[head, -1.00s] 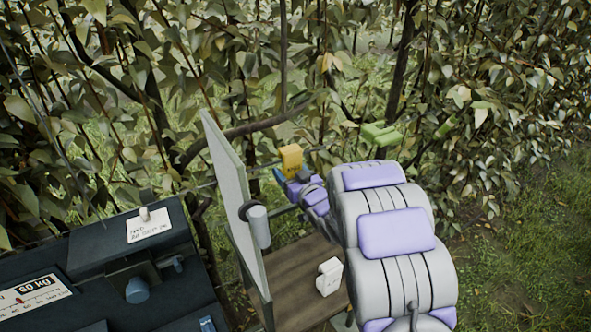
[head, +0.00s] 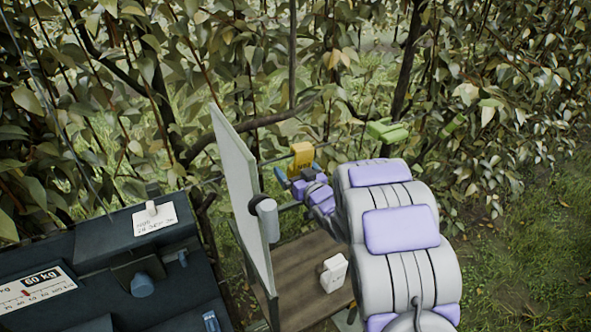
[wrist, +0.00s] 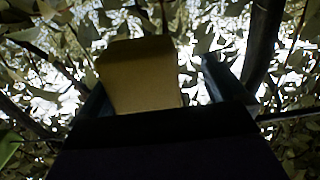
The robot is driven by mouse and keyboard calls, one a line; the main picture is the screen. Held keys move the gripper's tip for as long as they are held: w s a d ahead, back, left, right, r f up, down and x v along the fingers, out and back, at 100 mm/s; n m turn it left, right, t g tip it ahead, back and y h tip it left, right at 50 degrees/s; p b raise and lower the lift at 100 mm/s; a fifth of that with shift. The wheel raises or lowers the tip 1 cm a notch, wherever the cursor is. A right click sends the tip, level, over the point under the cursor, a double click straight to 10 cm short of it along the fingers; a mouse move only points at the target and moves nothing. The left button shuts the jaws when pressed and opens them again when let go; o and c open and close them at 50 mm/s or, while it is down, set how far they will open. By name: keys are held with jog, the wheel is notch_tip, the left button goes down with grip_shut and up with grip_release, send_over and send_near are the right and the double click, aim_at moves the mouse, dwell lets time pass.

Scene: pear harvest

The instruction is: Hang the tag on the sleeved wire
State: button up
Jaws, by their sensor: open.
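The yellow tag (head: 302,154) is upright at a thin dark wire (head: 273,160) in front of the foliage. I cannot tell whether its hook is over the wire or which part is sleeved. My gripper (head: 299,171) is just below the tag, its blue fingers apart. In the wrist view the tag (wrist: 140,75) stands large and tilted, close to the left finger and clear of the right one. My gripper (wrist: 155,76) is open there, and the tag hides part of the space between the fingers.
A pale upright panel (head: 232,190) with a grey cylinder stands close left of my arm. A wooden shelf (head: 300,262) with a white block (head: 334,272) lies below. A dark scale unit (head: 120,265) is at lower left. Green clips (head: 387,132) and branches are behind.

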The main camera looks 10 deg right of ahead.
jog(key=shift+s+d, duration=0.2)
jog(key=shift+d, duration=0.05)
jog(key=b+v, duration=0.4)
jog(key=v, duration=0.4)
jog(key=shift+s+f, duration=0.15)
jog(key=shift+s, duration=0.15)
jog(key=shift+s+b, duration=0.1)
jog(key=shift+b, duration=0.5)
